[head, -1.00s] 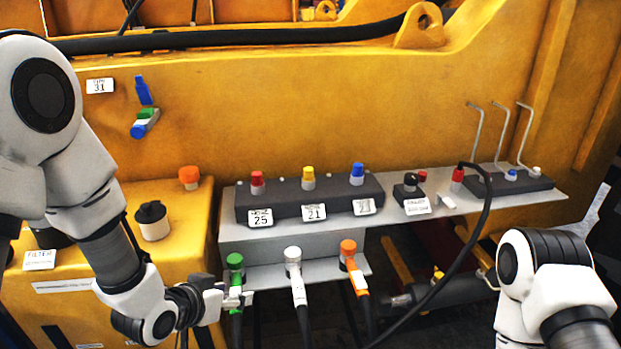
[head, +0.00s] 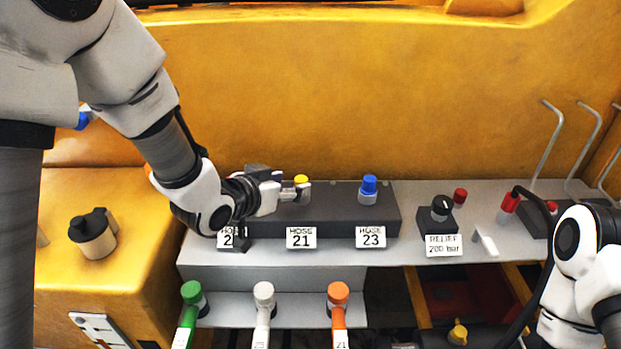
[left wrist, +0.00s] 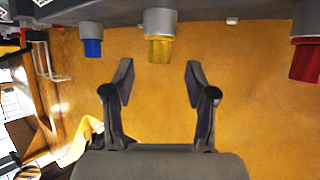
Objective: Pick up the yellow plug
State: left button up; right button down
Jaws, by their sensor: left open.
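The yellow plug (head: 302,180) stands upright in a grey socket on the dark block, above the tag reading 21. My left gripper (head: 293,190) is level with it, coming in from the left, with its fingertips close by. In the left wrist view the picture is upside down. The yellow plug (left wrist: 159,50) hangs ahead, lined up with the gap between the open, empty fingers (left wrist: 159,78). It appears beyond the fingertips; contact is not seen. My right gripper is not in view; only the right arm shows at the right edge.
A blue plug (head: 369,184) stands to the right on the dark block (head: 335,205). A red plug (left wrist: 306,58) shows in the left wrist view; my left arm hides it in the head view. Green (head: 191,291), white (head: 264,293) and orange (head: 338,292) hose ends stand on the lower shelf.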

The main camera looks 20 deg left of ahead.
aim_at(298, 182)
pick_arm(q)
jog(key=x, duration=0.5)
jog(key=shift+w+d+p, duration=0.1)
jog(key=shift+w+p, duration=0.1)
jog(key=shift+p, duration=0.2)
jog(key=shift+s, duration=0.15)
jog(key=shift+s+r, duration=0.1)
jog(key=shift+s, duration=0.05)
jog(key=c, duration=0.9)
